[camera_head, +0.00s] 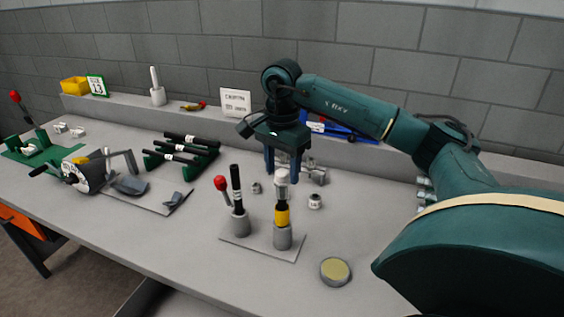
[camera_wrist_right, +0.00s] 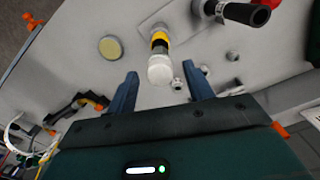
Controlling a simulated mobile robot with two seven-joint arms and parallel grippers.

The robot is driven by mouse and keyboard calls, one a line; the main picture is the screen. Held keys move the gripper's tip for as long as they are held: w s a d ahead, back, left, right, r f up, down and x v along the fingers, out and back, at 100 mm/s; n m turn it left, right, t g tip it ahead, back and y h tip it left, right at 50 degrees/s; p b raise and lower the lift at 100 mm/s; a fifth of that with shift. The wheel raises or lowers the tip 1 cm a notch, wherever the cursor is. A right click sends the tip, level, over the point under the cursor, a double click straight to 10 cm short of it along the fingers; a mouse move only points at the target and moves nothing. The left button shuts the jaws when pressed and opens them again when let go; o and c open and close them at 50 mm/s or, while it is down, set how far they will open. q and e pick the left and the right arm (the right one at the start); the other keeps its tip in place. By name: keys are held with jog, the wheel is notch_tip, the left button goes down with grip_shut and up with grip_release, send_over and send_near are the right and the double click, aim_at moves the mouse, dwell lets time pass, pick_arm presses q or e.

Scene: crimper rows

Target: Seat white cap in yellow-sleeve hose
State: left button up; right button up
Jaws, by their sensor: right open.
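The yellow-sleeve hose (camera_head: 282,214) stands upright in a grey holder (camera_head: 283,237) on a flat plate. The white cap (camera_head: 281,177) sits at the hose's top end, in line with it. How deep it goes in cannot be told. In the right wrist view the cap (camera_wrist_right: 160,70) covers part of the hose and its yellow sleeve (camera_wrist_right: 160,38). My right gripper (camera_head: 284,172) is open, pointing down, with a finger to each side of the cap. In the wrist view (camera_wrist_right: 161,78) there are gaps between the cap and both fingers. My left gripper is not in view.
A black hose (camera_head: 236,187) stands in a second holder beside a red-knobbed lever (camera_head: 221,184). Small metal fittings (camera_head: 315,201) lie nearby. A round yellow-topped disc (camera_head: 335,270) lies at front right. A rack of black hoses (camera_head: 182,150) stands left.

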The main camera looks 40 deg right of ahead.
aim_at(282, 172)
pick_arm(q)
jog(key=p, duration=0.1)
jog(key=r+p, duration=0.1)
jog(key=p, duration=0.1)
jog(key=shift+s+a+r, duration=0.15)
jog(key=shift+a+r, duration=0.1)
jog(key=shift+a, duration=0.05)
pick_arm(e)
notch_tip(282, 172, up, 13)
dwell(0.3)
